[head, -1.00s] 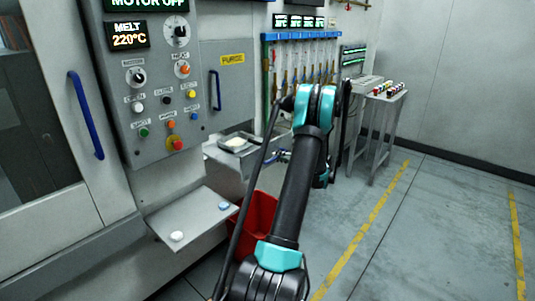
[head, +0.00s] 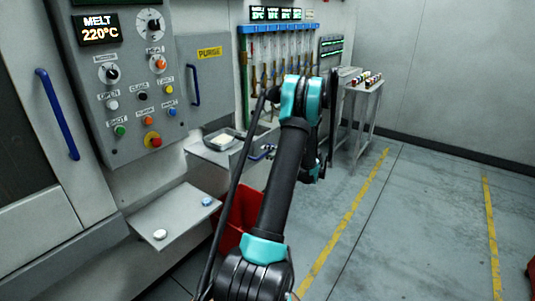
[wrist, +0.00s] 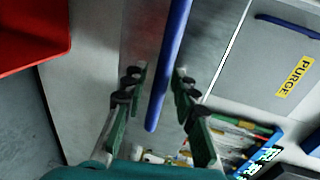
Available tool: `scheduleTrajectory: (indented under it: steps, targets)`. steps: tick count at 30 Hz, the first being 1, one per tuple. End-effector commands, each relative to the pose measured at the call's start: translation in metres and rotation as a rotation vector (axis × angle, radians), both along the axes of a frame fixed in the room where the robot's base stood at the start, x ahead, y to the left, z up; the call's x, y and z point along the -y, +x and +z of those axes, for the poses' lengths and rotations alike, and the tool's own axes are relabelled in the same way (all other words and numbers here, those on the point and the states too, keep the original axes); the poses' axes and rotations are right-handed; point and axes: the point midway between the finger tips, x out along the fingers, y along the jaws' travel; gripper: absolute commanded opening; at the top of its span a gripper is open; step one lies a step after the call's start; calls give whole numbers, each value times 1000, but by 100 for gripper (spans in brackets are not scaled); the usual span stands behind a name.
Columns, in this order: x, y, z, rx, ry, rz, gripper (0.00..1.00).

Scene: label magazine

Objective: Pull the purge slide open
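A grey panel labelled PURGE (head: 209,53) with its own upright blue handle (head: 194,85) is on the machine front. The panel (wrist: 275,75) and that handle (wrist: 288,26) also show at the right of the wrist view. Below the panel, a grey metal ledge (head: 203,153) sticks out, with a blue bar (head: 262,153) at its right end. In the wrist view, a blue bar (wrist: 172,60) runs between the fingers of my gripper (wrist: 160,76). The fingers are open, with a gap on each side of the bar. In the head view my arm mostly hides the gripper.
A shallow tray with pale material (head: 222,138) sits on the ledge. A red bin (head: 232,218) stands below, also in the wrist view (wrist: 30,35). A grey shelf (head: 172,218) juts out at left. A small table (head: 355,100) stands behind. The floor at right is mostly clear.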

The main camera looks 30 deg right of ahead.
Motion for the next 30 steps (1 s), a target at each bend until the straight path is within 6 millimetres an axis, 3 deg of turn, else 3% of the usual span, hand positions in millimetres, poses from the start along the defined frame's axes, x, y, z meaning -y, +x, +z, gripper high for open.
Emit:
scheduleTrajectory:
  steps: [13,24,30]
  targets:
    - [4,-9,2,1,1,-1,34]
    - [28,-75,17,1,1,-3,34]
    - [37,-101,22,1,1,-2,34]
